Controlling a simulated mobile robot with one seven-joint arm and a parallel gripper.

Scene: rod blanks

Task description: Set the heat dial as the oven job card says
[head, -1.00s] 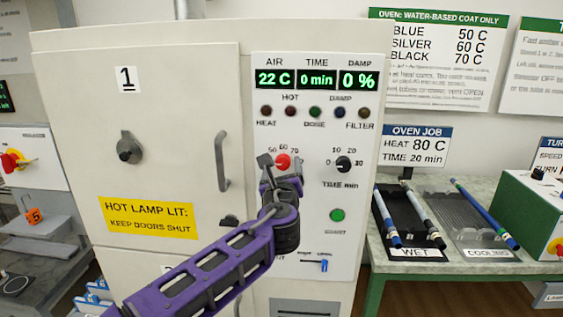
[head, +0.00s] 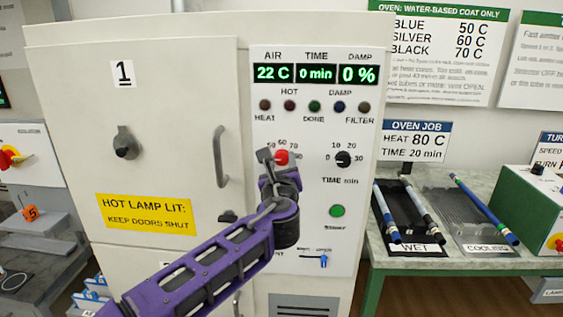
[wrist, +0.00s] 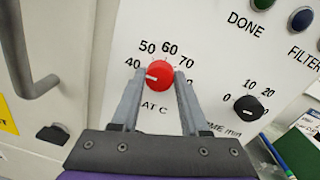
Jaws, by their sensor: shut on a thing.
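The red heat dial (wrist: 159,75) is on the oven's white panel, with 40, 50, 60 and 70 printed around it. Its white pointer mark points left, close to the 40. The scale past 70 is mostly hidden by the right finger. My gripper (wrist: 160,80) has one finger on each side of the dial and is shut on it. In the head view the dial (head: 282,157) is partly covered by my gripper. The oven job card (head: 415,147) reads HEAT 80 C, TIME 20 min.
The black time dial (head: 343,159) is just right of the heat dial, pointing near 0. The display (head: 315,74) reads 22 C, 0 min, 0 %. A green button (head: 337,211) and a blue slider (head: 323,260) are below. A door handle (head: 221,157) sticks out at left.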

